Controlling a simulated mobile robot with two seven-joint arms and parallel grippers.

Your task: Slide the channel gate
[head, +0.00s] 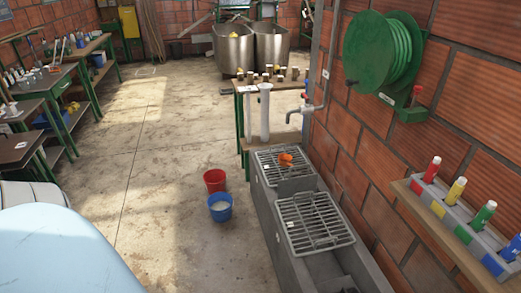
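A grey concrete channel (265,215) runs along the brick wall at the lower right of the head view. Two metal grates lie over it, a nearer grate (315,221) and a farther grate (271,178). A small orange object (286,159) rests on the farther grate. Past the nearer grate, at the bottom edge, the channel is open and shows a dark part inside (345,284) that I cannot make out. I cannot pick out a channel gate for certain. Neither of my grippers is in view.
A red bucket (215,180) and a blue bucket (220,207) stand left of the channel. A tap (296,110) and green hose reel (385,55) are on the wall. A shelf (425,205) holds coloured bottles at right. The middle floor is clear.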

